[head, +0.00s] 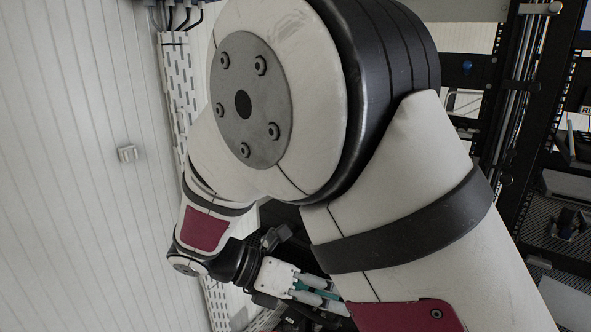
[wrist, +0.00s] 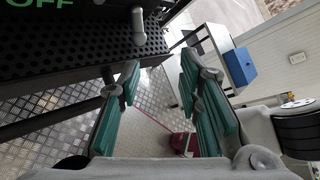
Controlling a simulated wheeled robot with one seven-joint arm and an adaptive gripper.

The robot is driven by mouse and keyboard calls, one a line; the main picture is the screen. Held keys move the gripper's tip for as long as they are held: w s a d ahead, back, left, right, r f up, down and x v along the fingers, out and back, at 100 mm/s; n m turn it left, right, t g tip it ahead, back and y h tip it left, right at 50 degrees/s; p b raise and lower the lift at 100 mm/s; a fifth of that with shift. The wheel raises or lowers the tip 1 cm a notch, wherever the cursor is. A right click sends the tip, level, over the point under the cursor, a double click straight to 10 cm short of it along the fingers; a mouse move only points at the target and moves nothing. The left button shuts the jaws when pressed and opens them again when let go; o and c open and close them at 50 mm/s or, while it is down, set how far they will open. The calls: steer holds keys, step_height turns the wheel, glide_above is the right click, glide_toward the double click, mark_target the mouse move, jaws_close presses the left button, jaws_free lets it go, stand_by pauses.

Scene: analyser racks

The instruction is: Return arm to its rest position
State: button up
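My arm fills the middle of the head view, bent, with its large near links covering much of the scene. My gripper (head: 318,293) is low in the head view, partly hidden behind a near link. In the wrist view my gripper (wrist: 160,76) shows two fingers with teal pads, spread well apart. Nothing is between the pads; the gap looks onto a metal tread-plate floor (wrist: 150,110).
A black perforated rack panel (wrist: 85,40) with green "OFF" lettering and a pale peg (wrist: 138,25) is close to the left finger. A blue-fronted box (wrist: 240,66) stands beyond the right finger. A white ribbed wall (head: 80,180) is at left; black racks (head: 515,100) are at right.

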steer(key=s+d+r+m+t+y, duration=0.2)
steer(key=s+d+r+m+y, duration=0.4)
steer(key=m, duration=0.7)
steer(key=s+d+r+m+t+y, duration=0.2)
steer(key=s+d+r+m+y, duration=0.3)
steer(key=m, duration=0.9)
steer(key=s+d+y, duration=0.1)
steer(key=s+d, duration=0.1)
steer(key=s, duration=0.1)
steer(key=shift+d+r+t+y, duration=0.2)
steer(key=shift+r+t+y, duration=0.1)
steer(key=shift+r+t, duration=0.1)
steer(key=shift+d, duration=0.1)
